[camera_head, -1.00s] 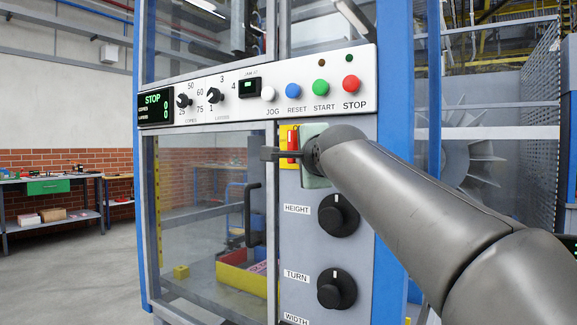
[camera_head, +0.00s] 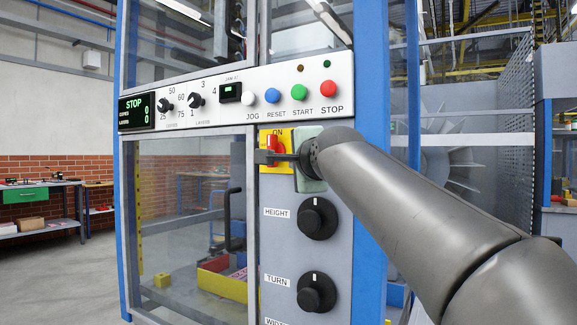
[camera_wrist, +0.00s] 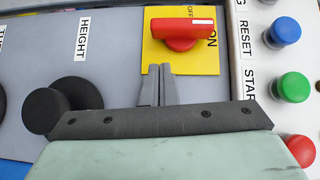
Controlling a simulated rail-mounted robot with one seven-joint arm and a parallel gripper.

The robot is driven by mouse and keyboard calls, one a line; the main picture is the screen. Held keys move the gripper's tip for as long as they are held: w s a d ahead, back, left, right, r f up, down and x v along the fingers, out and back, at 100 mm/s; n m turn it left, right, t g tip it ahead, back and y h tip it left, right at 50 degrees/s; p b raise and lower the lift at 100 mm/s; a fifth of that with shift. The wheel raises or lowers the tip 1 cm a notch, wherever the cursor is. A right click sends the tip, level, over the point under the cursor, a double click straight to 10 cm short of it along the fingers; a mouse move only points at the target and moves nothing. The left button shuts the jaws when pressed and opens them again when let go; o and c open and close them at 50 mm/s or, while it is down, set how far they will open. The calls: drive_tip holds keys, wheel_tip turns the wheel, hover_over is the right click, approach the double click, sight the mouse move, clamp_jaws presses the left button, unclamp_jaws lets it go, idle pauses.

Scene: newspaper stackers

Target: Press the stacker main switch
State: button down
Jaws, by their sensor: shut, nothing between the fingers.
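The main switch is a red rotary knob (camera_head: 271,144) on a yellow plate (camera_head: 264,166) marked ON at its top. In the wrist view the red knob (camera_wrist: 183,32) lies lengthwise, its white mark at the end near the word ON; OFF shows beside it. My gripper (camera_head: 262,157) is in front of the plate and partly covers the knob in the head view. In the wrist view my gripper (camera_wrist: 157,75) is shut and empty, its fingertips over the plate's lower edge, just beside the knob. I cannot tell whether they touch the plate.
Black HEIGHT (camera_head: 316,218) and TURN (camera_head: 316,292) knobs sit below the switch. Above are the white JOG (camera_head: 248,97), blue RESET (camera_head: 271,92), green START (camera_head: 299,92) and red STOP (camera_head: 328,88) buttons. The lit display (camera_head: 135,110) reads STOP. A glass door with a black handle (camera_head: 232,219) is left.

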drive_tip(key=b+v, duration=0.3)
drive_tip(key=v, duration=0.7)
drive_tip(key=shift+s+d+f, duration=0.25)
drive_tip(key=shift+d, duration=0.05)
drive_tip(key=shift+w, duration=0.1)
drive_tip(key=s+d+f+n+g+h+p, duration=0.1)
drive_tip(key=s+d+f+n+g+p, duration=0.1)
drive_tip(key=f+n+g+p, duration=0.45)
drive_tip(key=s+d+f+n+g+h+p, duration=0.1)
drive_tip(key=s+d+f+g+h+p, duration=0.15)
drive_tip(key=f+p, duration=0.8)
drive_tip(key=s+d+f+n+g+p, duration=0.1)
drive_tip(key=s+f+n+g+p, duration=0.2)
drive_tip(key=s+p, duration=0.4)
drive_tip(key=s+d+f+n+g+p, duration=0.2)
drive_tip(key=s+f+n+g+p, duration=0.2)
drive_tip(key=s+p, duration=0.3)
drive_tip(key=s+f, duration=0.1)
drive_tip(key=s, duration=0.4)
drive_tip(key=shift+n+g+p, duration=0.3)
drive_tip(key=shift+n+p, duration=0.05)
drive_tip(key=shift+p, duration=0.05)
